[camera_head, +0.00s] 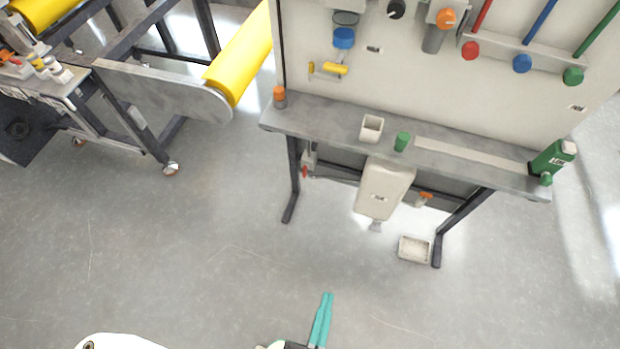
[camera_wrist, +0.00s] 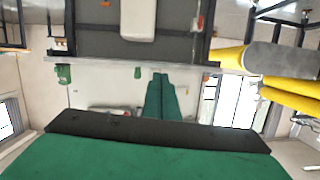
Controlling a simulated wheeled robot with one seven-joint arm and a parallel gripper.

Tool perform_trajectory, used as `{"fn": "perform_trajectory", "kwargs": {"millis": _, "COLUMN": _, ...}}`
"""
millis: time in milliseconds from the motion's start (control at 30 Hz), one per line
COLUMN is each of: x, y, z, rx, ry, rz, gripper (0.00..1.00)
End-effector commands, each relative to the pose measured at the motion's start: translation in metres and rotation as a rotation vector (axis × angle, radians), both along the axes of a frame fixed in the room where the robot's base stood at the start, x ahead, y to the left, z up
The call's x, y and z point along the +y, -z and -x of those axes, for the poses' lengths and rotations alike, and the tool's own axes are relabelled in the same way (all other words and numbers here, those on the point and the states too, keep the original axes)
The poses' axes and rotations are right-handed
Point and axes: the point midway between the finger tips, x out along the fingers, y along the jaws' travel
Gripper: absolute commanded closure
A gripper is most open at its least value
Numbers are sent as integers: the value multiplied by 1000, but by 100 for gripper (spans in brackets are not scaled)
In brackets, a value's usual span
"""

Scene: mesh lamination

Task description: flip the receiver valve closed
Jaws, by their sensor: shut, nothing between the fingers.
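A cream tank (camera_head: 385,188) with a small label hangs under the bench and looks like the receiver. It also shows in the wrist view (camera_wrist: 138,20). A red-handled fitting (camera_head: 305,171) is to the tank's left. I cannot read which is the receiver valve, and handle positions are too small to tell. My gripper (camera_head: 328,296) has teal fingers, shut and empty, well in front of the bench, touching nothing; its fingers also show in the wrist view (camera_wrist: 160,76).
The grey bench shelf (camera_head: 320,122) carries a white cup (camera_head: 371,128), a green cylinder (camera_head: 402,141) and a green bottle (camera_head: 553,158). A white tray (camera_head: 415,249) lies on the floor by the right leg. A yellow-roller machine (camera_head: 165,88) stands left. Floor before the bench is clear.

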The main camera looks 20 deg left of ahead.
Motion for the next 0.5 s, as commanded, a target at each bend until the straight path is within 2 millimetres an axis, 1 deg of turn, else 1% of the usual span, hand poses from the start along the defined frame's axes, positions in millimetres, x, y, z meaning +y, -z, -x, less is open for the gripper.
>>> {"fn": "perform_trajectory", "kwargs": {"millis": 167, "x": 7, "y": 50, "z": -33, "rx": -34, "ry": 16, "rz": -213, "gripper": 100}}
{"fn": "perform_trajectory", "kwargs": {"millis": 200, "x": 10, "y": 63, "z": -43, "rx": -42, "ry": 18, "rz": -274, "gripper": 100}}
{"fn": "perform_trajectory", "kwargs": {"millis": 267, "x": 14, "y": 81, "z": -59, "rx": -52, "ry": 22, "rz": -365, "gripper": 100}}
{"fn": "perform_trajectory", "kwargs": {"millis": 300, "x": 17, "y": 93, "z": -71, "rx": -56, "ry": 24, "rz": -427, "gripper": 100}}
{"fn": "perform_trajectory", "kwargs": {"millis": 367, "x": 21, "y": 109, "z": -88, "rx": -62, "ry": 27, "rz": -517, "gripper": 100}}
{"fn": "perform_trajectory", "kwargs": {"millis": 400, "x": 24, "y": 120, "z": -101, "rx": -67, "ry": 28, "rz": -578, "gripper": 100}}
{"fn": "perform_trajectory", "kwargs": {"millis": 467, "x": 29, "y": 134, "z": -120, "rx": -71, "ry": 28, "rz": -669, "gripper": 100}}
{"fn": "perform_trajectory", "kwargs": {"millis": 500, "x": 33, "y": 143, "z": -134, "rx": -72, "ry": 28, "rz": -730, "gripper": 100}}
